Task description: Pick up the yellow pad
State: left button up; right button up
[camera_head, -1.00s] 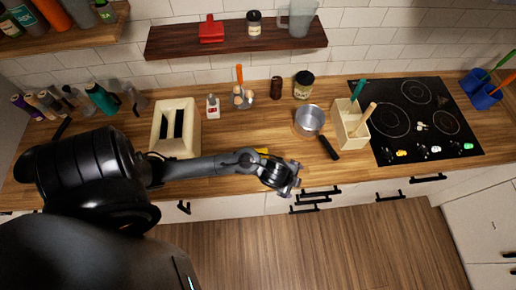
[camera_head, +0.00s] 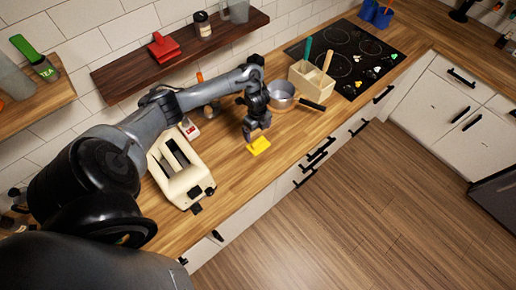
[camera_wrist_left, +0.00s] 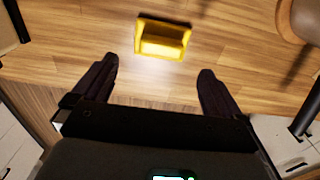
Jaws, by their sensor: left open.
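The yellow pad (camera_head: 259,146) lies on the wooden counter (camera_head: 232,168), to the right of the toaster. My left gripper (camera_head: 254,134) points down just behind and above it. In the left wrist view the yellow pad (camera_wrist_left: 162,38) sits beyond the two dark fingertips, between their lines, with bare counter between. The left gripper (camera_wrist_left: 156,68) is open and empty. I cannot tell its exact height above the counter. My right gripper is not in view.
A cream toaster (camera_head: 182,170) stands left of the pad. A metal pan (camera_head: 282,96) and a wooden utensil box (camera_head: 310,84) stand to the right, near the black cooktop (camera_head: 343,58). The counter's front edge is close to the pad.

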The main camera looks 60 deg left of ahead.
aim_at(258, 141)
pick_arm(q)
notch_tip(258, 141, down, 4)
jog(key=shift+w+d+r+b, duration=0.1)
jog(key=shift+r+b, duration=0.1)
jog(key=shift+b, duration=0.2)
jog(key=shift+f, duration=2.8)
jog(key=c, duration=1)
